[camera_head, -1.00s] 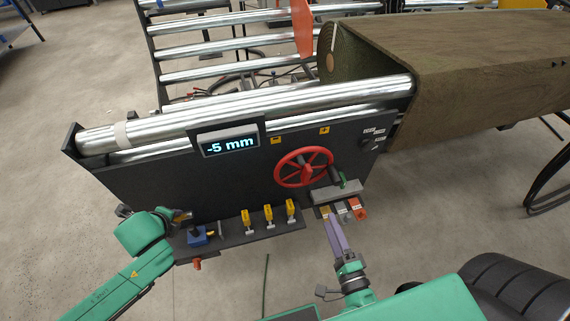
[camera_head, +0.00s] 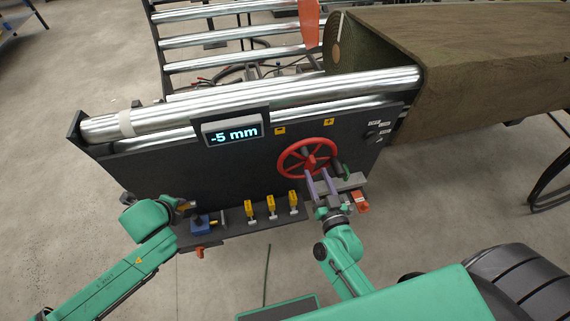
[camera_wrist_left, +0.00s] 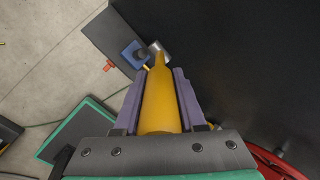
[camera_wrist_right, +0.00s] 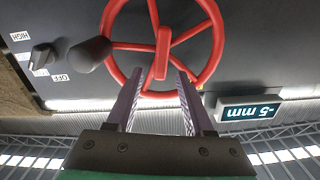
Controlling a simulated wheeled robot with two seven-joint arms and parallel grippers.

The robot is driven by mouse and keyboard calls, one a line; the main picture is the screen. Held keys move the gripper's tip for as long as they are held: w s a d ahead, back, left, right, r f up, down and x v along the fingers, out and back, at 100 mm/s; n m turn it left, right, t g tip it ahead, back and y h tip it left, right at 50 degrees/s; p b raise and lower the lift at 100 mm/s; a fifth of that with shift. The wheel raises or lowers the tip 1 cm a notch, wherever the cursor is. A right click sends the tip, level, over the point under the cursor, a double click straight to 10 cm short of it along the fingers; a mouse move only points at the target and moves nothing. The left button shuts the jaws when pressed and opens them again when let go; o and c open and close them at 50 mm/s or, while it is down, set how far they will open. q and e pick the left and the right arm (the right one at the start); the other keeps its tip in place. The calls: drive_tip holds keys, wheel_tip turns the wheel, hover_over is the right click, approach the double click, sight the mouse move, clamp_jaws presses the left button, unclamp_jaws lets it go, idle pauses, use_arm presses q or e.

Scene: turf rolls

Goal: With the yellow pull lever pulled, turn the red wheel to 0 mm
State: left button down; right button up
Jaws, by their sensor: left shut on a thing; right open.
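The red wheel (camera_head: 309,159) is on the front of the dark machine panel. Its rim, spokes and a dark knob (camera_wrist_right: 88,55) show in the right wrist view. My right gripper (camera_head: 317,177) is open at the lower rim of the wheel. In the right wrist view its two fingers (camera_wrist_right: 158,82) point at the wheel, with a spoke and part of the rim between them; contact cannot be told. My left gripper (camera_wrist_left: 157,90) is shut on the yellow pull lever (camera_wrist_left: 160,103) at the panel's lower left. The display (camera_head: 232,133) reads -5 mm.
A ledge with several yellow-topped clamps (camera_head: 271,207) and a blue block (camera_head: 201,221) lies between my grippers. Grey and orange parts (camera_head: 361,201) sit close to the right of my right gripper. A brown turf roll (camera_head: 470,60) lies behind at the right.

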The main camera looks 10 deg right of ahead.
sight(314, 166)
drive_tip(key=w, duration=0.4)
clamp_jaws()
drive_tip(key=shift+d, duration=0.1)
idle(1.3)
